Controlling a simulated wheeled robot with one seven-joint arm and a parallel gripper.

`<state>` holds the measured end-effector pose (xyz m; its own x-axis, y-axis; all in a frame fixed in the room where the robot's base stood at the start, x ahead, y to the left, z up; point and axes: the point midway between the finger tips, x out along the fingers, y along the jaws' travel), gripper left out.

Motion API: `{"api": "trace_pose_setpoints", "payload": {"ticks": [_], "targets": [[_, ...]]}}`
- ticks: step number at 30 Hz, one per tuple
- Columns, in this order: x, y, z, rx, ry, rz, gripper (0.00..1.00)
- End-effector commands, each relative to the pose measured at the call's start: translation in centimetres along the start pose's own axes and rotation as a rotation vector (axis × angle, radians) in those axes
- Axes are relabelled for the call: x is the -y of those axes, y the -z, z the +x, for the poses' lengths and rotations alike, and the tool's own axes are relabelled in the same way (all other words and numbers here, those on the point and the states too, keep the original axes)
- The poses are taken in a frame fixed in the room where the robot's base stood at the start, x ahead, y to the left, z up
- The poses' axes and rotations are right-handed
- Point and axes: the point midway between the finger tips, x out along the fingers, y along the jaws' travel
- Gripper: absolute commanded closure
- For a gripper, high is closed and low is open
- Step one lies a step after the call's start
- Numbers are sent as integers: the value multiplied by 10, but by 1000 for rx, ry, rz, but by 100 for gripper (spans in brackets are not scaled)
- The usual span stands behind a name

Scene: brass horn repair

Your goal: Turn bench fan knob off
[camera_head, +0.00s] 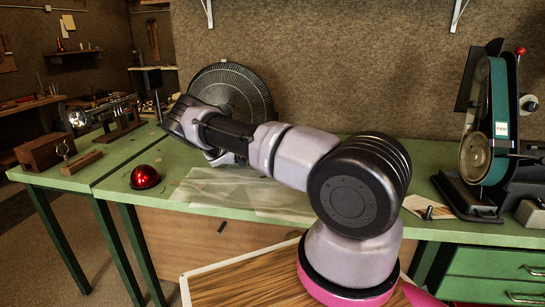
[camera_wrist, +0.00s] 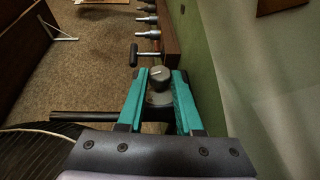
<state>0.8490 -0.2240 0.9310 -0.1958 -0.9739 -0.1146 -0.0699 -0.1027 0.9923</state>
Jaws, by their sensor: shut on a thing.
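The bench fan (camera_head: 232,88) stands at the back of the green bench, its dark round grille partly behind my arm. Its grille edge also shows at the lower left of the wrist view (camera_wrist: 30,155). The fan knob (camera_wrist: 159,76) is a small grey round cap with a pale mark on top. My gripper (camera_wrist: 160,78) has its teal fingers on either side of the knob and is shut on it. In the head view my gripper's end is in front of the fan, and the knob is hidden there.
A red shiny dome (camera_head: 145,177) sits on the green bench (camera_head: 120,200) at the left. A belt sander (camera_head: 485,125) stands at the right. Thin clear sheets (camera_head: 235,190) lie below my arm.

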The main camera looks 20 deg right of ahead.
Motion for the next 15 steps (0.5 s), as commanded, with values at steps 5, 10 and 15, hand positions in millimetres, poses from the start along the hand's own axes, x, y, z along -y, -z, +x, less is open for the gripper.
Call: {"api": "trace_pose_setpoints", "payload": {"ticks": [5, 10, 15], "targets": [[1, -1, 0, 1, -4, -4, 100], [1, -1, 0, 1, -3, -3, 100], [1, -1, 0, 1, -3, -3, 36]]}}
